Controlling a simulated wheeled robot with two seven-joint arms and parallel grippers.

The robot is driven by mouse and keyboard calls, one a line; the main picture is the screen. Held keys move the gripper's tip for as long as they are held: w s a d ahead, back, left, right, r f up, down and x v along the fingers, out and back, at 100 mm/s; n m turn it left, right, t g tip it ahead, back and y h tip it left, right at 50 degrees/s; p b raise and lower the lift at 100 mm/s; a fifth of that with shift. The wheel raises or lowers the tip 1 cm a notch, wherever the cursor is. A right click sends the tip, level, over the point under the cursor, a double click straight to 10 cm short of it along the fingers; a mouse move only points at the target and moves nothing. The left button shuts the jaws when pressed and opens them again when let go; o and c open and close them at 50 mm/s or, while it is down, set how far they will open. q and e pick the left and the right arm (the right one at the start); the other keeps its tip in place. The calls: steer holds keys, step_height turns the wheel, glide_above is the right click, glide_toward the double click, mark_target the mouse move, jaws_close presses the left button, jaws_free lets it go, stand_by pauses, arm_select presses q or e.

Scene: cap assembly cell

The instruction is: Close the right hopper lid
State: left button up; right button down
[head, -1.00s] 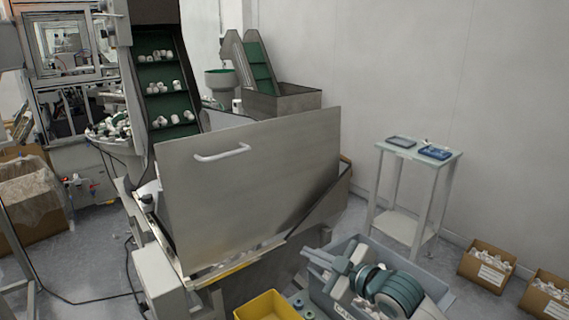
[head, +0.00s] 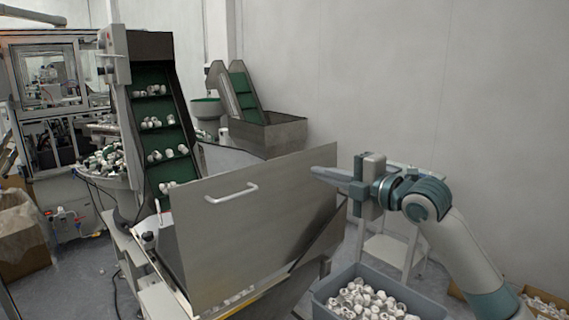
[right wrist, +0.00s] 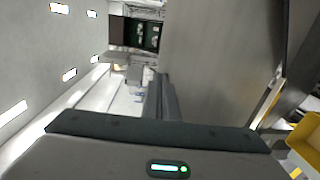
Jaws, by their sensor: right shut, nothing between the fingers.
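The hopper lid (head: 255,228) is a large flat metal panel with a white bar handle (head: 232,193). It stands tilted up and open over the hopper (head: 318,250) in the head view. In the right wrist view the lid (right wrist: 215,60) fills the upper middle and right as a grey sheet. My right gripper (head: 316,171) is shut and empty, pointing left near the lid's upper right corner. I cannot tell whether it touches the lid. Its fingers also show in the right wrist view (right wrist: 160,90), left of the sheet. My left gripper is not in view.
A grey crate of white caps (head: 322,305) stands below my right arm. A small table (head: 385,252) is behind the arm. A green conveyor (head: 158,115) rises behind the lid at left. A cardboard box (head: 20,245) stands at far left.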

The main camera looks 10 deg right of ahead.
steer(key=shift+a, duration=0.1)
steer(key=p, duration=0.7)
glide_toward(274, 161)
steer(key=x, duration=0.5)
steer(key=shift+w+a, duration=0.4)
steer(key=shift+w, duration=0.15)
steer(key=shift+w, duration=0.15)
